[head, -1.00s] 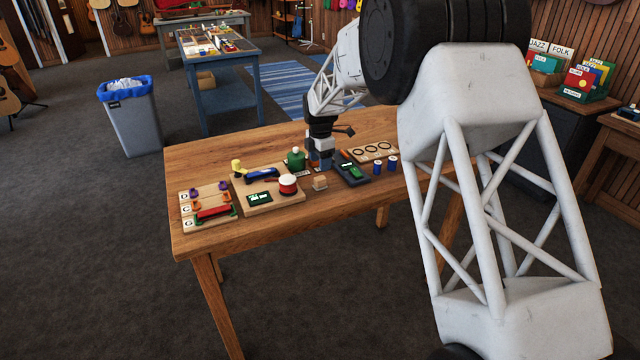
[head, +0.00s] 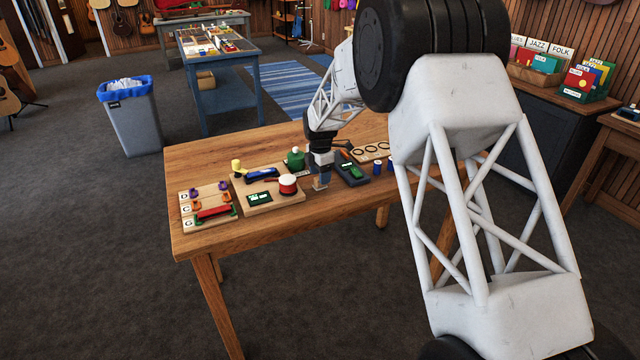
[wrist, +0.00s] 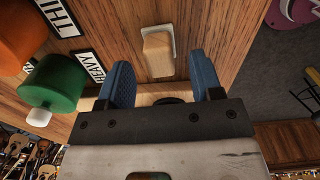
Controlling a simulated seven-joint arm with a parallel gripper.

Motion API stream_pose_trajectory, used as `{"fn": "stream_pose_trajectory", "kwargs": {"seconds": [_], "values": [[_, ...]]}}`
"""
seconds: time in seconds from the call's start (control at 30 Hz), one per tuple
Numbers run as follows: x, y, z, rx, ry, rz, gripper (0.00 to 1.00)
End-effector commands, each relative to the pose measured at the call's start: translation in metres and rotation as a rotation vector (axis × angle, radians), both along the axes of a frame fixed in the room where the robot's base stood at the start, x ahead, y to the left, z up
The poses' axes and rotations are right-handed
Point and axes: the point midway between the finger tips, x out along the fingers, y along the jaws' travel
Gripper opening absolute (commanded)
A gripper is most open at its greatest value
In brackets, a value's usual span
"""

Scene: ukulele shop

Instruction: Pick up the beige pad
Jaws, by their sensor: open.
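The beige pad (wrist: 157,52) is a small block with a pale edge along one side, on the wooden table (head: 230,250). In the head view only a little of the beige pad (head: 320,186) shows beneath my gripper (head: 321,176). In the wrist view my gripper (wrist: 162,75) has its two blue fingers spread wide. The pad lies ahead of the gap between the fingertips, with nothing held. I cannot tell from these views how far the fingertips are above it.
A dark device (head: 353,172) and blue spools (head: 377,169) stand to the right. A wooden board (head: 277,207) with a red-and-white drum shape (head: 288,184) is close on the left. A green round piece (wrist: 52,82) and printed labels lie left of the fingers.

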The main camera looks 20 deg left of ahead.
Motion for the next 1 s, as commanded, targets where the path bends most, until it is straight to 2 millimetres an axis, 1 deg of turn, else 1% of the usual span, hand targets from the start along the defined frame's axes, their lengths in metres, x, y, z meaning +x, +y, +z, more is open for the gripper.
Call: {"fn": "stream_pose_trajectory", "kwargs": {"seconds": [0.03,0.1,0.23,0.8,0.83,1.0], "values": [[0.0,0.0,-0.007,-0.001,0.002,0.0,0.6],[0.0,0.0,-0.014,-0.002,0.001,0.0,0.6],[0.0,0.0,-0.022,0.0,0.0,0.0,0.6],[0.0,0.0,-0.024,0.0,0.0,0.0,0.6],[0.0,0.0,-0.024,0.0,0.0,0.0,0.58],[0.0,0.0,-0.024,0.0,0.0,0.0,0.32]]}}
